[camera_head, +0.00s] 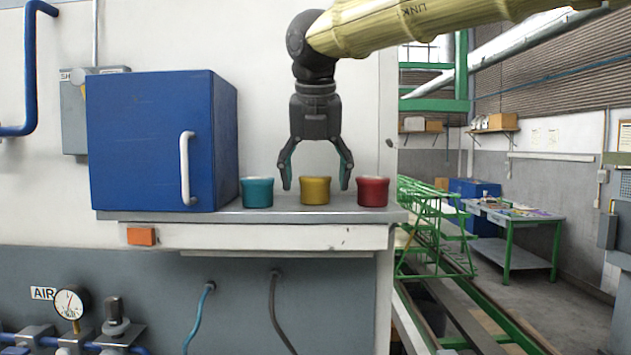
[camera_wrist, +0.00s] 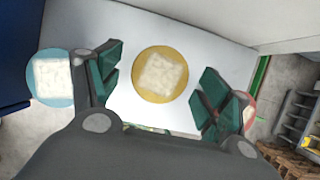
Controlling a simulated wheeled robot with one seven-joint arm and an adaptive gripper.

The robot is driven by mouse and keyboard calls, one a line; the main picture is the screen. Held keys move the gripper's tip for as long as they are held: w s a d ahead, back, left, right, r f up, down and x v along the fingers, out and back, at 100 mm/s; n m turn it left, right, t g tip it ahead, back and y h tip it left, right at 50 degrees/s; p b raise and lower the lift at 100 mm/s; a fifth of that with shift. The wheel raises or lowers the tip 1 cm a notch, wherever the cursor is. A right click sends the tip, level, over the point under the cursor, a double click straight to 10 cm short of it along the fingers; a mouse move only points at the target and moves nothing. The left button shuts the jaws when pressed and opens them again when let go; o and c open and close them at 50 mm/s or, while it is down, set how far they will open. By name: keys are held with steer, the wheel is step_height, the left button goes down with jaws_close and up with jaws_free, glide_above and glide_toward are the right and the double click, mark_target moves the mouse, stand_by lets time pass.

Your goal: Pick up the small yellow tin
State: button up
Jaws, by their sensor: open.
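The small yellow tin (camera_head: 315,191) stands upright on the shelf between a teal tin (camera_head: 257,192) and a red tin (camera_head: 373,191). My gripper (camera_head: 316,185) points down over it, open, with a fingertip on either side in the head view. In the wrist view the yellow tin (camera_wrist: 160,73), with a pale square patch on top, shows beyond and between my open fingers (camera_wrist: 158,95). The teal tin (camera_wrist: 52,78) is partly behind the left finger, and the red tin (camera_wrist: 248,108) is mostly hidden by the right finger. I cannot tell whether the fingers touch any tin.
A blue cabinet (camera_head: 150,140) with a white handle stands on the shelf (camera_head: 225,215), left of the teal tin. The shelf ends just right of the red tin. A wall is behind. Free shelf surface shows around the yellow tin in the wrist view.

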steer(key=shift+x, duration=1.05)
steer(key=shift+r, duration=0.1)
steer(key=c, duration=1.2)
steer(key=shift+o, duration=0.2)
